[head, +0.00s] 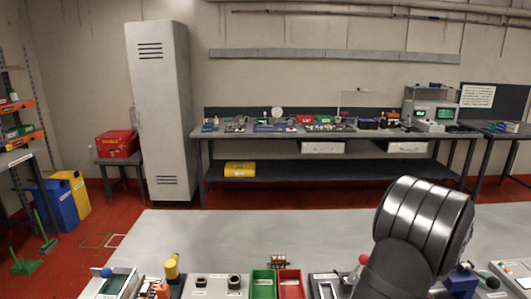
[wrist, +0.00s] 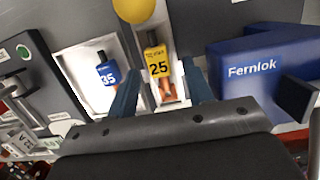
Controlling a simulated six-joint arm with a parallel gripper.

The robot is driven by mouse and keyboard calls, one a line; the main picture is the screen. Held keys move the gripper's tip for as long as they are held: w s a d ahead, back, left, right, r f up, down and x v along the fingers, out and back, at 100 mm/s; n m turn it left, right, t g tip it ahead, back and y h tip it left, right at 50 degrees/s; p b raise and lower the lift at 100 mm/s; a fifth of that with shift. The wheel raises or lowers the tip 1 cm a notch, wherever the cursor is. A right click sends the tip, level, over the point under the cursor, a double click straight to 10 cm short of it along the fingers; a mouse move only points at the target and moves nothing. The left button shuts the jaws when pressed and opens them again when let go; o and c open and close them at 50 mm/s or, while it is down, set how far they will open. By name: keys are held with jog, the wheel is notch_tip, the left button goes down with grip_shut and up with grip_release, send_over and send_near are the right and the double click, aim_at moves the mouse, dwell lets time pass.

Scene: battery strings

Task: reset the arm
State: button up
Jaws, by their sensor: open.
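My gripper (wrist: 161,72) shows in the wrist view with its two blue fingers apart, so it is open. A yellow piece marked 25 (wrist: 157,62) with a dark top and an orange lower end appears between the fingers, in a pale narrow slot. I see no finger touching it, and the depth between them is hard to tell. A blue piece marked 35 (wrist: 108,72) lies in a white recess to the left of the fingers. In the head view my arm's dark, rounded link stands at the right over the bench, and the gripper does not show there.
A blue Fernlok block (wrist: 262,72) is right of the fingers, and a yellow ball (wrist: 134,9) is above the slot.

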jog(key=s+r, duration=0.2)
jog(key=r, duration=0.7)
jog(key=s+r, duration=0.2)
jog(key=r, duration=0.6)
jog(key=w+f, duration=0.1)
jog(key=f, duration=0.4)
jog(key=w+f, duration=0.1)
jog(key=f, duration=0.5)
jog(key=w+f, duration=0.2)
jog(key=f, duration=0.4)
notch_tip(320, 180, up, 9)
jog(key=a+f, duration=0.2)
jog(key=a, duration=0.2)
jog(key=a+f, duration=0.2)
jog(key=a, duration=0.2)
jog(key=a+f, duration=0.2)
jog(key=a, duration=0.2)
jog(key=shift+s+a+f, duration=0.35)
jog(key=shift+a, duration=0.05)
jog(key=shift+f, duration=0.15)
